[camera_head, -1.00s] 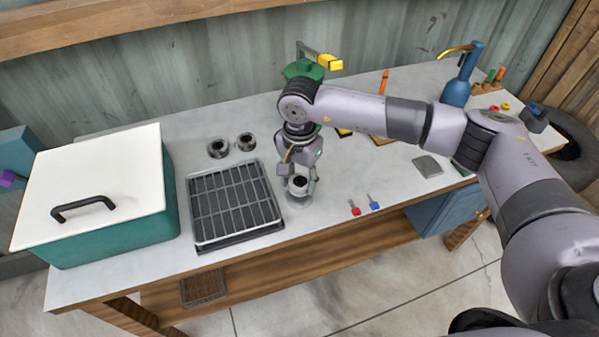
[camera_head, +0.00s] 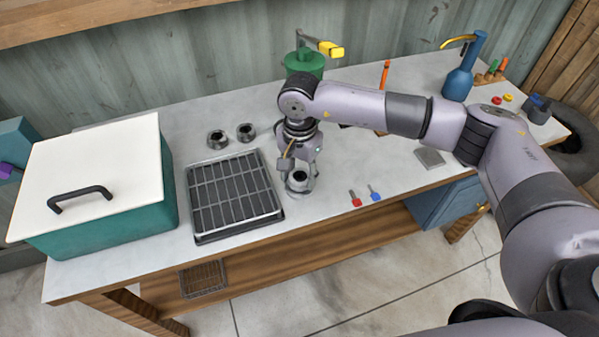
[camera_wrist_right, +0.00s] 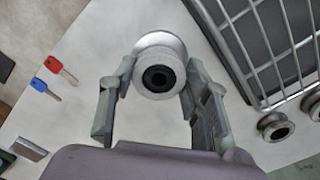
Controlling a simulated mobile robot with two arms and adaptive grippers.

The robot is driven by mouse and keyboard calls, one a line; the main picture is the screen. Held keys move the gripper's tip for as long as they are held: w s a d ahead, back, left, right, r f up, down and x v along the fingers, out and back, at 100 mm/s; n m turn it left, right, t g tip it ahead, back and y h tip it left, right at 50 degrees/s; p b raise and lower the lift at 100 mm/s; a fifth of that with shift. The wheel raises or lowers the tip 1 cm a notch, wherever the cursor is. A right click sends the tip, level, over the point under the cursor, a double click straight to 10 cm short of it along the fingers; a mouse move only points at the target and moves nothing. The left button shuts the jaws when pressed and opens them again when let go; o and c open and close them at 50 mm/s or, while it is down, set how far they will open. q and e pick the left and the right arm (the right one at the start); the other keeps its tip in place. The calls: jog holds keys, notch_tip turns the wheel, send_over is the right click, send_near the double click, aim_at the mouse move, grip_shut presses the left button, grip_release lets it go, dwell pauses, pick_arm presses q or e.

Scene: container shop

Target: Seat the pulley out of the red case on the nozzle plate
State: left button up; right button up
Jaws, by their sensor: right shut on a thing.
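My right gripper (camera_head: 299,180) is shut on a grey metal pulley (camera_wrist_right: 158,76) with a dark bore, low over the front of the workbench. In the right wrist view the pulley sits between the two fingertips, its bore facing the camera. A pale round piece (camera_wrist_right: 160,44) shows just behind it, directly under it in the head view; it may be the nozzle plate. I cannot tell whether the pulley touches it. No red case can be made out. My left gripper is not in view.
A wire rack on a tray (camera_head: 282,214) lies just left of my right gripper. Two more pulleys (camera_head: 217,139) stand behind it. A teal box with a white lid (camera_head: 115,170) fills the left end. Red and blue keys (camera_head: 375,194) and a grey square (camera_head: 430,157) lie to the right.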

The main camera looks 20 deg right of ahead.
jog(key=shift+f, duration=0.1)
jog(key=o, duration=1.4)
